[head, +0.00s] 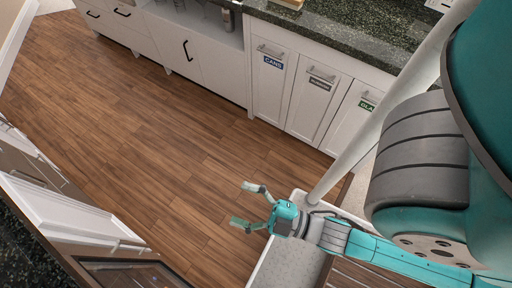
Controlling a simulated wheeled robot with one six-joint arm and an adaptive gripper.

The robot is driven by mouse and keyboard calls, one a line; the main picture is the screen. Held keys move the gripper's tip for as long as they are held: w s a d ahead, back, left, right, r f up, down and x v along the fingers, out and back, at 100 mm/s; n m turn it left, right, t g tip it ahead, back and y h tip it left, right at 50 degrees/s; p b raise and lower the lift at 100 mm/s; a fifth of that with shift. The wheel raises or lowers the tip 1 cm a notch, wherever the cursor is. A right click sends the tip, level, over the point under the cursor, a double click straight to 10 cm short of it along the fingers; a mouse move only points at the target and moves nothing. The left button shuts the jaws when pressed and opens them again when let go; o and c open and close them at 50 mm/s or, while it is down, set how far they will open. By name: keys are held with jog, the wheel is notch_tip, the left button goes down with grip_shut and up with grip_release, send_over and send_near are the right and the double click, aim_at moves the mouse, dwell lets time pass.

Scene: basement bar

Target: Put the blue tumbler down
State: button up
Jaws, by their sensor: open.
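My gripper (241,205) is in the lower middle of the head view, with its two fingers spread apart and nothing between them. It points left over the wooden floor. I see no blue tumbler in this view, neither in the gripper nor on the parts of the surfaces that show.
White cabinets run along the top, with pull-out bin fronts, one labelled CANS (269,88). A dark granite counter (340,38) lies above them. A glossy dark counter edge (30,250) is at lower left. The wooden floor (150,130) between is clear.

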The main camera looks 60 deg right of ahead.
jog(key=s+d+m+g+h, duration=0.3)
jog(key=s+m, duration=0.4)
jog(key=m, duration=0.1)
jog(key=shift+d+f+m+g, duration=0.3)
jog(key=shift+f, duration=0.05)
jog(key=shift+o, duration=0.5)
jog(key=shift+s+d+m+g, duration=0.1)
jog(key=shift+s+m+g, duration=0.2)
jog(key=shift+s+m, duration=0.15)
jog(key=shift+w, duration=0.1)
